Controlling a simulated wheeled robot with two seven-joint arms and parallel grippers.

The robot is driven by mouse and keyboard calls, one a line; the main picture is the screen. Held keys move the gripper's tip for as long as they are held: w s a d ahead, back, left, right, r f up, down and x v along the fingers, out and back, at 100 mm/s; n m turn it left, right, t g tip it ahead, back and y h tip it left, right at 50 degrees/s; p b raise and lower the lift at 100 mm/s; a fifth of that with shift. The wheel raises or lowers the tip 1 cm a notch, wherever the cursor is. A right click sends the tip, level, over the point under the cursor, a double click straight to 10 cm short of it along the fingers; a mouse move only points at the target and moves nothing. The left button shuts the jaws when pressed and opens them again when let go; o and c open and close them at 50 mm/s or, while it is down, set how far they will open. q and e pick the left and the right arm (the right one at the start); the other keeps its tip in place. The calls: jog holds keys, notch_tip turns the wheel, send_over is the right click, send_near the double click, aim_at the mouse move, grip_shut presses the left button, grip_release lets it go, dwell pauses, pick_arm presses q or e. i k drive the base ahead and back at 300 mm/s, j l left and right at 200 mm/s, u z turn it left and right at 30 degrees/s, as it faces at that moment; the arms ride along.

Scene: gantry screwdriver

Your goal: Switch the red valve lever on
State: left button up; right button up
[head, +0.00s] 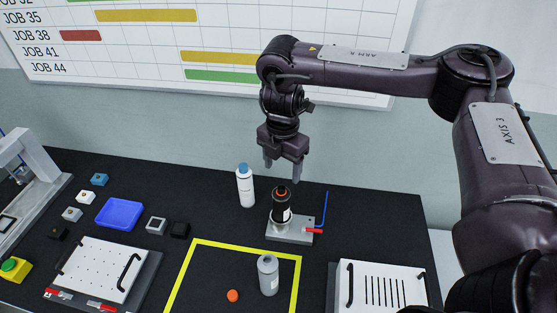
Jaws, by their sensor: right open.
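The red valve lever (314,230) is small and lies roughly level at the right front of a grey metal base (290,237), at the foot of a thin blue hose (325,207). A dark cylindrical tool (281,207) with a red ring stands upright on the same base. My right gripper (283,172) points down, open and empty, above the tool and to the upper left of the lever, apart from both. My left gripper is out of the picture.
A white bottle with a blue cap (245,187) stands left of the tool. In front, a grey canister (268,275) and an orange disc (233,296) sit inside a yellow outline (179,275). A slotted white plate (383,287) lies front right. The table right of the hose is clear.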

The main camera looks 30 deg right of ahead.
aim_at(304, 230)
jog(key=k+j, duration=0.5)
jog(key=k, duration=0.15)
jog(key=k+j, duration=0.5)
jog(key=k, duration=0.2)
